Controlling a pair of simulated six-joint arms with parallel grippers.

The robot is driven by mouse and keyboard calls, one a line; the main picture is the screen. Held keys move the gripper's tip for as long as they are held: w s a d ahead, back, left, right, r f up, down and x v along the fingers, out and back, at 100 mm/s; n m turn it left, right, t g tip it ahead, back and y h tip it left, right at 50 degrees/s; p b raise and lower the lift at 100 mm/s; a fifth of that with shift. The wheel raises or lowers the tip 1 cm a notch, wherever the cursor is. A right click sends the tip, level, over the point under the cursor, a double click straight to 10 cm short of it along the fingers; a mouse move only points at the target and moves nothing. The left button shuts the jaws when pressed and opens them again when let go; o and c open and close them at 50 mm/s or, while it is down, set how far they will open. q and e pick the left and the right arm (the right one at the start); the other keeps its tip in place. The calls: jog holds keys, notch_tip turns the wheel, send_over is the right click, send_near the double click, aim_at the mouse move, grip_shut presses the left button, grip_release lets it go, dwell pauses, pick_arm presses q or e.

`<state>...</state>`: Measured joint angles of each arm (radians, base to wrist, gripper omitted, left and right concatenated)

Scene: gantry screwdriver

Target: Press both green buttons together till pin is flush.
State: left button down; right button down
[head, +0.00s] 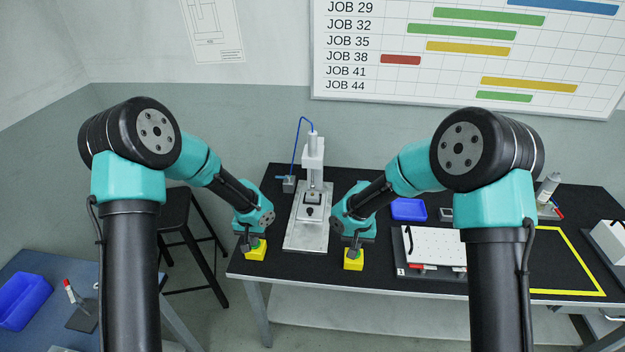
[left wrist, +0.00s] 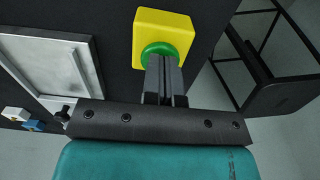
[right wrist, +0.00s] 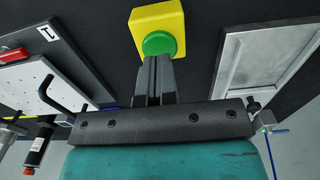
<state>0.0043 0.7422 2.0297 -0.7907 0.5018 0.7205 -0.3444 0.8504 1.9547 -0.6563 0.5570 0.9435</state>
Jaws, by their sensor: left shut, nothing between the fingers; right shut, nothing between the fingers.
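Two yellow boxes stand on the black table, the left box (head: 256,250) and the right box (head: 353,260). In the left wrist view the left green button (left wrist: 158,49) sits on its box, partly covered by my left gripper (left wrist: 163,58). In the right wrist view the right green button (right wrist: 161,42) shows more fully above the tips of my right gripper (right wrist: 156,58). Both grippers are shut and empty, tips at the buttons; whether they touch is unclear. The press (head: 313,160) stands between the boxes on a metal plate (head: 306,236). The pin is too small to make out.
A white perforated board (head: 436,246) lies right of the right box. A blue tray (head: 408,209) sits behind it. A yellow outline (head: 570,292) marks the table's right part. A dark stool (head: 176,212) stands left of the table.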

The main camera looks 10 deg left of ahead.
jog(key=shift+f, duration=1.05)
pick_arm(q)
jog(key=shift+f, duration=0.1)
dwell(0.3)
jog(key=shift+f, duration=0.1)
pick_arm(e)
jog(key=shift+f, duration=0.2)
dwell(2.2)
